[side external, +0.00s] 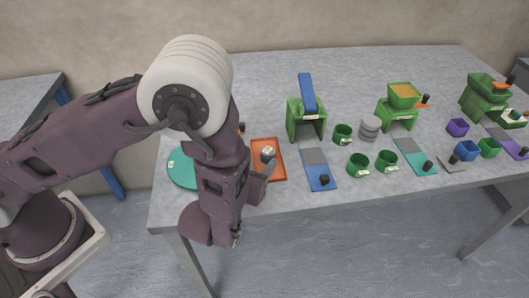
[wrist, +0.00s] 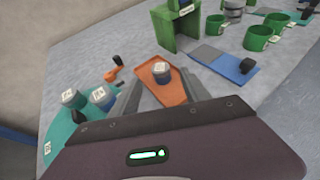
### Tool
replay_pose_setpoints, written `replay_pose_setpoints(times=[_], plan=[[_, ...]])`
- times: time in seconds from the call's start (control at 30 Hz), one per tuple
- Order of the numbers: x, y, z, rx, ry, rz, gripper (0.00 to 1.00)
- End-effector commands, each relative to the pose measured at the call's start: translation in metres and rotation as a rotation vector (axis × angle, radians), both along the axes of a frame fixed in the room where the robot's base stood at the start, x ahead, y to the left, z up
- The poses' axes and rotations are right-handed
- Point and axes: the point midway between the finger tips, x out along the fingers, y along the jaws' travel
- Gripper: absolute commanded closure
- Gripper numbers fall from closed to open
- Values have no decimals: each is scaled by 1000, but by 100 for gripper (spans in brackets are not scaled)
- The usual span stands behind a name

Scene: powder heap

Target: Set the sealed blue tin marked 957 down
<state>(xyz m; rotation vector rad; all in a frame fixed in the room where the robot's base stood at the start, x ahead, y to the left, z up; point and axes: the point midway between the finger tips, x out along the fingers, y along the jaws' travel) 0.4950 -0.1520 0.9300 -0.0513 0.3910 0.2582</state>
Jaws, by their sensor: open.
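An orange tray (wrist: 172,94) lies on the table, and one dark blue-grey tin (wrist: 162,75) with a white label on top stands upright in it. The same tray (side external: 276,178) and tin (side external: 267,157) show in the side view. Two more blue tins, a left one (wrist: 74,101) and a right one (wrist: 103,101), stand at the teal round mat (wrist: 62,147) in the wrist view. The labels are too small to read, so I cannot tell which tin is 957. My gripper (wrist: 160,88) is open and empty, its fingers apart on either side of the tray's near part.
A green stand with a blue lever (side external: 307,95) and a blue board (side external: 318,175) are right of the tray. Green cups (side external: 358,165), grey discs (side external: 369,128) and a second green stand (side external: 398,112) fill the table farther right. The front table edge is close to my arm.

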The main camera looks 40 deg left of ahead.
Motion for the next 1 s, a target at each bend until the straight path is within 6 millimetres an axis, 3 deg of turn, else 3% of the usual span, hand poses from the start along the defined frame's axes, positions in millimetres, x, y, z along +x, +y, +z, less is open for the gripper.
replay_pose_setpoints(times=[0.2, 0.47, 0.57, 0.63, 0.7, 0.8, 0.9, 1.0], plan=[[-33, -9, 15, -2, 0, -1, 45], [-37, -7, 20, -6, -5, 16, 45], [-34, 26, 51, -71, -42, 178, 45], [-42, 73, 88, -173, -84, 413, 45], [-68, 125, 121, -316, -126, 700, 45], [-126, 176, 150, -582, -179, 1113, 45], [-187, 187, 165, -933, -224, 1496, 45], [-225, 165, 178, -1352, -264, 1785, 45]])
